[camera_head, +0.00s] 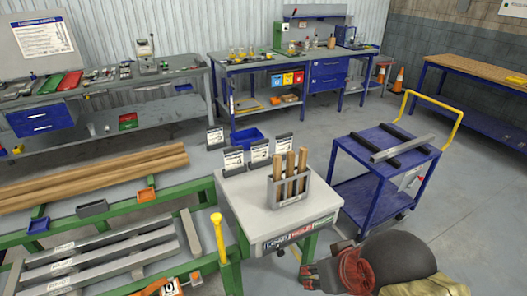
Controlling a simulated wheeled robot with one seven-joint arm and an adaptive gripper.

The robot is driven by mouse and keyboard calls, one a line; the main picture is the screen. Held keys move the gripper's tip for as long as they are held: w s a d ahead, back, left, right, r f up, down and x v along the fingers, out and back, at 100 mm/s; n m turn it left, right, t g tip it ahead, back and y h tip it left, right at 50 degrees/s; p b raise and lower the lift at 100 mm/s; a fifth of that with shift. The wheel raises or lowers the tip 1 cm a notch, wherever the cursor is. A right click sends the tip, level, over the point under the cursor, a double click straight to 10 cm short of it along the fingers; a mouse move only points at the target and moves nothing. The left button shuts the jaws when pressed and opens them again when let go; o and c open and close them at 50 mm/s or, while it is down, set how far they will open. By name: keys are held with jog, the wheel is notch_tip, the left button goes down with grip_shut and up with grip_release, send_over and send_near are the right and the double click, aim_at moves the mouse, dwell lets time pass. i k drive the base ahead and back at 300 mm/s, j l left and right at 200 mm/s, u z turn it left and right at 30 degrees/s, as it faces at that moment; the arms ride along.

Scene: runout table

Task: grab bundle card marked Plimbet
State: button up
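Several white cards in dark holders stand around the small grey-topped table (262,205) in the middle: one card (233,161), a second card (259,153) and a third card (283,146) along its back edge, and another card (215,137) farther back. Their print is too small to read, so I cannot tell which is marked Plimbet. My gripper (308,272) seems to be the red and dark end of my arm at the bottom, in front of the table and well apart from the cards. Its fingers are not clear enough to show whether they are open or shut.
A grey rack (289,188) with upright wooden pieces stands on the table, before the cards. Wooden bars (95,178) lie on the green frame at left, with a yellow post (219,238) nearby. A blue cart (350,150) stands right. Open floor (470,200) lies beyond it.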

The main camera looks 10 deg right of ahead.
aim_at(233, 157)
jog(key=u, duration=1.75)
jog(key=z, duration=1.5)
jog(key=i+j+u, duration=0.1)
jog(key=i+j, duration=0.2)
jog(key=i, duration=0.2)
jog(key=i+j+u, duration=0.1)
jog(key=i+j, duration=0.15)
jog(key=i, duration=0.25)
